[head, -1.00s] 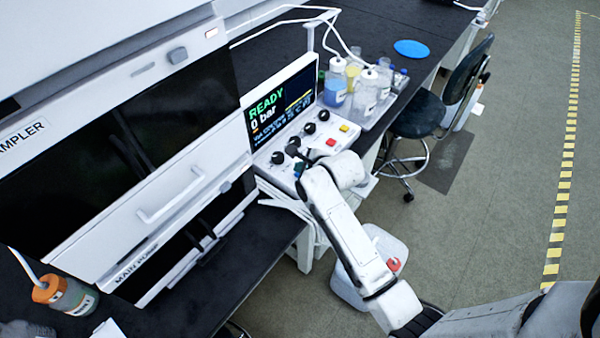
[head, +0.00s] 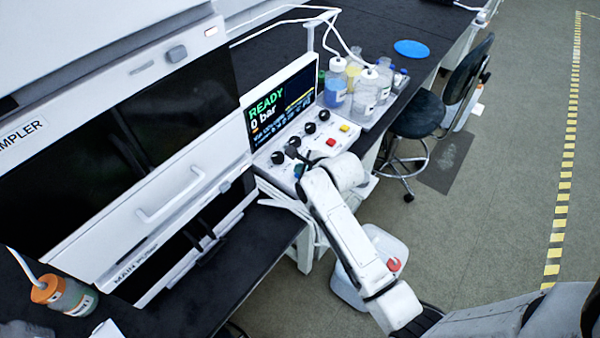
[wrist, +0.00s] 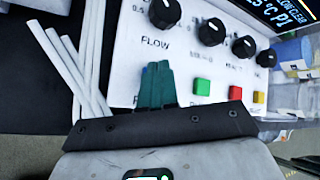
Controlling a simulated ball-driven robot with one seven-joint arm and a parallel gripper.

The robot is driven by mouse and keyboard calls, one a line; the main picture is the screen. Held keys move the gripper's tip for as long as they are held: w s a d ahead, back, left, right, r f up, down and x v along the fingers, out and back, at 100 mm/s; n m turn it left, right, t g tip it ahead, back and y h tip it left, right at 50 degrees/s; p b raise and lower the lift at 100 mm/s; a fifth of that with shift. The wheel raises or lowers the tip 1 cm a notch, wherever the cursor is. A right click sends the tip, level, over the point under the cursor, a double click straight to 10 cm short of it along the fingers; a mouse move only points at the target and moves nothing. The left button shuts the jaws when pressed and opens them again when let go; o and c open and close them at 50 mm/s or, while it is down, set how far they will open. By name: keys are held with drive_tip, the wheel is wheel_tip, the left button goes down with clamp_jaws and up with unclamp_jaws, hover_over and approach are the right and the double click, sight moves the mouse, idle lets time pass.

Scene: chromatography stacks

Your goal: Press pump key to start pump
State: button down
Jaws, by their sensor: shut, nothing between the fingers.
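The white control panel (head: 283,163) carries coloured square keys: green (wrist: 202,86), red (wrist: 235,92) and yellow (wrist: 259,97) in the wrist view. No readable label shows which one is the pump key. My gripper (wrist: 155,78) is shut and empty, its teal fingers over the panel, left of the green key and just below the FLOW knob (wrist: 165,13). A small blue patch shows at its fingertips; I cannot tell whether it is a key or whether they touch. In the head view my arm hides part of the panel. The screen (head: 283,103) reads READY, 0 bar.
Black knobs (head: 310,128) line the panel above the keys. White tubes (wrist: 75,65) run along its left side. Bottles (head: 363,92) stand in a tray beyond it. A jug (head: 375,240) and chair (head: 418,115) are on the floor to the right.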

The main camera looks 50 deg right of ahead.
drive_tip(key=shift+f, duration=0.2)
drive_tip(key=shift+r, duration=0.1)
drive_tip(key=shift+r+p, duration=0.9)
drive_tip(key=shift+p, duration=0.1)
wheel_tip(320, 180, up, 5)
drive_tip(key=p, duration=0.5)
idle(0.9)
